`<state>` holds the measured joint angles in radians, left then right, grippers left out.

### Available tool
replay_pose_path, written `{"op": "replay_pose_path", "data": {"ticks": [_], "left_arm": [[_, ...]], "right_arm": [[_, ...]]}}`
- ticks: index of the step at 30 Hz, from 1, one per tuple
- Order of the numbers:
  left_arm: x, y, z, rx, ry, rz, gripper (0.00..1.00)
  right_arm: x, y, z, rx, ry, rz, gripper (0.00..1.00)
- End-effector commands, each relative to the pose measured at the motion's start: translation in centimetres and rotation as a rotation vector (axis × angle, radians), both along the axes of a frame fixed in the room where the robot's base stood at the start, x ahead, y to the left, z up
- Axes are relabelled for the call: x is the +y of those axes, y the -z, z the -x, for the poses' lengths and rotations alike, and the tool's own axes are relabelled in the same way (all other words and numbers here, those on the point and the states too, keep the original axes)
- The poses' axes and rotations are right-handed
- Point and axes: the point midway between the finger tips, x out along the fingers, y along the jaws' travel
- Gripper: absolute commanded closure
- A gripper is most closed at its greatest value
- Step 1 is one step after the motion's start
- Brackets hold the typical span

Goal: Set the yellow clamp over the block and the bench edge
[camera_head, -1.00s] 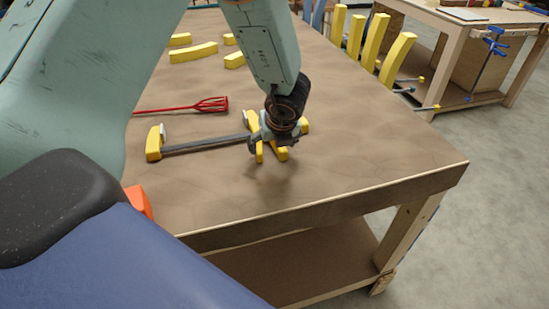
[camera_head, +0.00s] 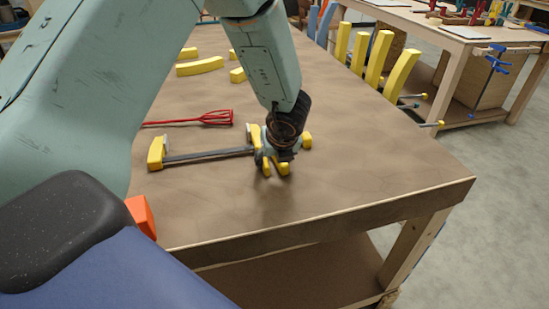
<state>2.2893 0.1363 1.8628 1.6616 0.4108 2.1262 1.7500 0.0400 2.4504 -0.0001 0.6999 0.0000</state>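The yellow clamp (camera_head: 157,153) lies on the brown bench (camera_head: 370,185), its dark bar (camera_head: 208,154) running left to right. My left gripper (camera_head: 275,168) reaches down over the clamp's right end and hides part of it. Yellow pieces show around the fingers, and I cannot tell whether they are closed on the clamp. The bench's near edge (camera_head: 330,218) is bare at the middle and right. An orange block (camera_head: 141,216) sits at the front left, partly hidden by a dark and blue body in front. My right gripper is not in view.
A red tool (camera_head: 215,117) lies behind the clamp. A second bench (camera_head: 455,35) stands at the back right. The right front of the bench is clear.

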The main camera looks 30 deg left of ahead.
Motion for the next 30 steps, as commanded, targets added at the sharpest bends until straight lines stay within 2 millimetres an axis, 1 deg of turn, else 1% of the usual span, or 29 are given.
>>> {"op": "replay_pose_path", "data": {"ticks": [1, 2, 16, 20, 30], "left_arm": [[0.1, -0.1, -0.1, -0.002, 0.001, -0.001, 0.58], [0.1, -0.1, -0.2, -0.002, 0.001, -0.001, 0.61], [0.1, 0.0, -0.2, 0.0, 0.003, -0.001, 1.0], [0.1, -0.5, -0.2, 0.0, 0.002, -0.001, 1.0], [0.1, -3.5, -0.2, -0.002, 0.001, -0.002, 1.0]], "right_arm": [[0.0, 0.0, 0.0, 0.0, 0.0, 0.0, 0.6], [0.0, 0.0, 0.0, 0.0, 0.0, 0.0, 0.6], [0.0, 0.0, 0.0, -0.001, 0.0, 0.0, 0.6], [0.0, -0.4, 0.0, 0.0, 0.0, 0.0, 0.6], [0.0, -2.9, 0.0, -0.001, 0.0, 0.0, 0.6]]}}
